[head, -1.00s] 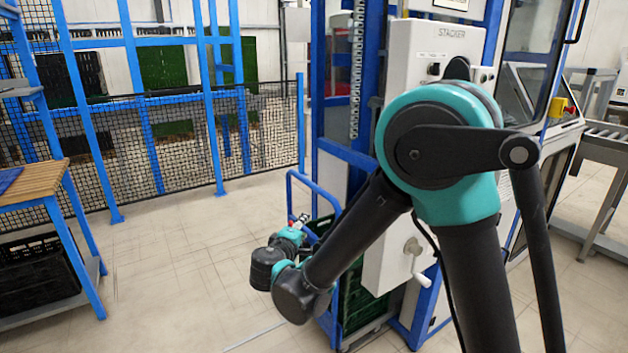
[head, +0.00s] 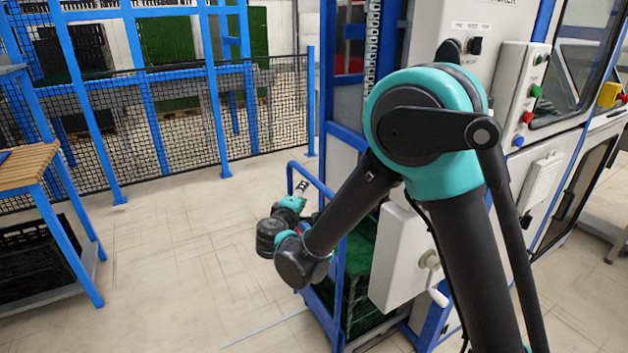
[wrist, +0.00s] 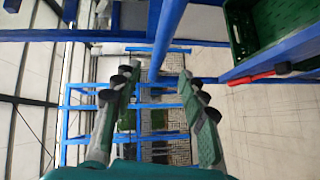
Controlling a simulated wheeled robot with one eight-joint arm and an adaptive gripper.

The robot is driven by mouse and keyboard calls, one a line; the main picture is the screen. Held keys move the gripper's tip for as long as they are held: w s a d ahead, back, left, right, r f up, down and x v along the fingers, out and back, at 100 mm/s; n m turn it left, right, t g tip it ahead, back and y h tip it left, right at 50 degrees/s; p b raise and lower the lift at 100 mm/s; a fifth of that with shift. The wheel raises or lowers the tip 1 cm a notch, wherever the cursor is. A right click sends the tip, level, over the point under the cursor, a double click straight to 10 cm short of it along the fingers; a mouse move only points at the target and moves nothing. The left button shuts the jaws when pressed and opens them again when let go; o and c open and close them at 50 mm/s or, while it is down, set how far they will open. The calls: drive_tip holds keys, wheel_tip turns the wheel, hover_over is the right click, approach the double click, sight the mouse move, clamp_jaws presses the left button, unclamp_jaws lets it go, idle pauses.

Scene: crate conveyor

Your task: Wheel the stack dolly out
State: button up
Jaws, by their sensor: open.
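The stack dolly (head: 326,316) is a blue frame with a raised tubular handle, standing at the stacker's left side. Green crates (head: 360,262) sit in it, partly hidden by my arm. My gripper (head: 302,187) is raised just in front of the dolly's handle, its jaws open and empty. In the wrist view my gripper (wrist: 157,76) has its two fingers spread wide. A blue bar (wrist: 168,35) runs between the fingertips in that picture; I cannot tell its depth or whether it touches. A green crate (wrist: 285,22) and a red part (wrist: 250,78) on a blue rail show at right.
The white stacker cabinet (head: 400,275) with a crank handle stands close on the right. A wooden-topped bench (head: 25,165) with a black crate (head: 40,265) below is at left. A mesh fence (head: 180,120) closes the back. The floor (head: 180,270) between is clear.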

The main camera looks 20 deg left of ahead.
drive_tip(key=w, duration=0.4)
drive_tip(key=w+f, duration=0.1)
drive_tip(key=w, duration=0.3)
drive_tip(key=w+a, duration=0.1)
drive_tip(key=w, duration=0.3)
drive_tip(key=shift+w+a+f, duration=0.1)
drive_tip(key=shift+w+f, duration=0.2)
drive_tip(key=shift+f, duration=0.1)
clamp_jaws()
